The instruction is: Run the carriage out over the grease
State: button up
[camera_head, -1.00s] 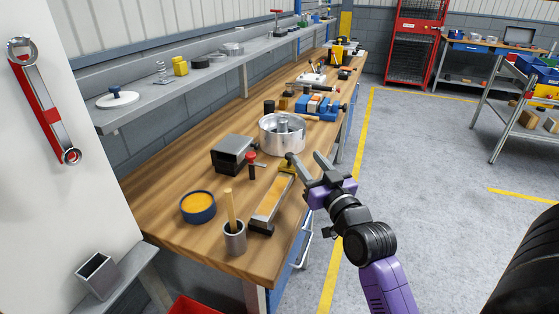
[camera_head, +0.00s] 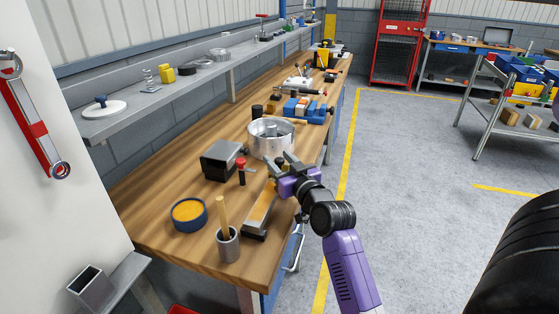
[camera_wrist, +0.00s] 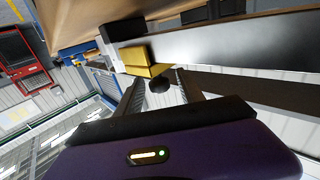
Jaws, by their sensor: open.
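A long rail (camera_head: 253,222) lies on the bench near its front edge, with an amber strip along its top that looks like grease (camera_head: 262,207). The yellow carriage (camera_wrist: 140,56) sits on the rail and carries a dark round knob (camera_wrist: 158,84). In the head view my gripper mostly covers the carriage. My gripper (camera_head: 278,160) is open at the far end of the rail. In the wrist view the knob shows between its two fingers (camera_wrist: 159,80). I cannot tell whether they touch it.
An orange-filled tub (camera_head: 187,213), a grey cup (camera_head: 228,245) with a wooden handle, a dark box (camera_head: 221,160) and a red-topped tool (camera_head: 241,170) stand left of the rail. A metal drum (camera_head: 271,139) stands just beyond it.

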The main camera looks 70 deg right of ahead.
grip_shut()
dwell(1.4)
